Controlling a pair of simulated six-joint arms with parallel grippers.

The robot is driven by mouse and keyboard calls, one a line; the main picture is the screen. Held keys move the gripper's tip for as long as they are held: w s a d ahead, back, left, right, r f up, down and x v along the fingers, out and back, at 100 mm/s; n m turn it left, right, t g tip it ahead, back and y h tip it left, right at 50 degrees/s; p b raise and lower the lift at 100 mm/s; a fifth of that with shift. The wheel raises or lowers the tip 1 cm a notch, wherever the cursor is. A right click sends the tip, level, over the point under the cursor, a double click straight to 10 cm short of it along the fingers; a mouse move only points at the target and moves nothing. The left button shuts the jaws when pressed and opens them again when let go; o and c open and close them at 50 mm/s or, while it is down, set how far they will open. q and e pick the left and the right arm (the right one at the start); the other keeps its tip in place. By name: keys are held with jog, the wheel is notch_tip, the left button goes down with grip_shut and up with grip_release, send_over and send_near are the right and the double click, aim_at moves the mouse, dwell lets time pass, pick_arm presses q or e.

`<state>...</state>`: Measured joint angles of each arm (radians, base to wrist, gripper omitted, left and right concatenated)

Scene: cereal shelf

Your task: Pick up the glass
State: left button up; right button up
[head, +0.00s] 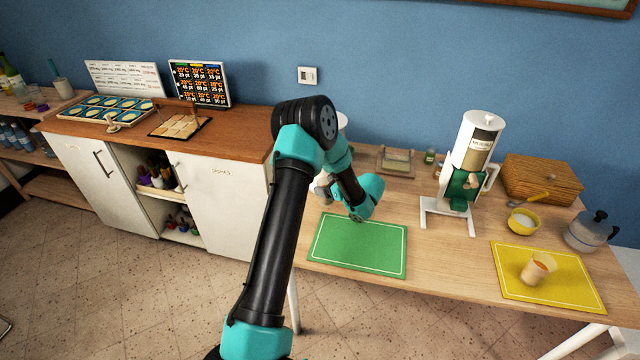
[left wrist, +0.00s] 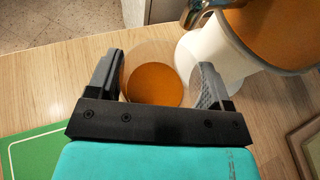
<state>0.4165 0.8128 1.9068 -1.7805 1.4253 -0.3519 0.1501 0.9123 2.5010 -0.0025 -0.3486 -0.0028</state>
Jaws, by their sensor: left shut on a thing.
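My left gripper (left wrist: 158,72) is shut on a clear glass (left wrist: 154,86), with one finger on each side of its wall. An orange-brown round area shows inside the glass. In the head view my left arm comes up in front of the table and bends down behind the green mat (head: 357,244). The held glass is mostly hidden there by my arm. My right gripper is not in view.
A white vessel (left wrist: 205,62) with an orange-brown top is close beside the held glass. A white cereal dispenser (head: 477,140) stands farther right, with a yellow bowl (head: 523,222), a moka pot (head: 587,232) and a wooden box (head: 540,178). The green mat is bare.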

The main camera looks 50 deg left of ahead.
pick_arm(q)
jog(key=w+d, duration=0.2)
jog(key=d, duration=1.1)
jog(key=shift+w+d, duration=0.25)
jog(key=shift+d, duration=0.05)
dwell(0.6)
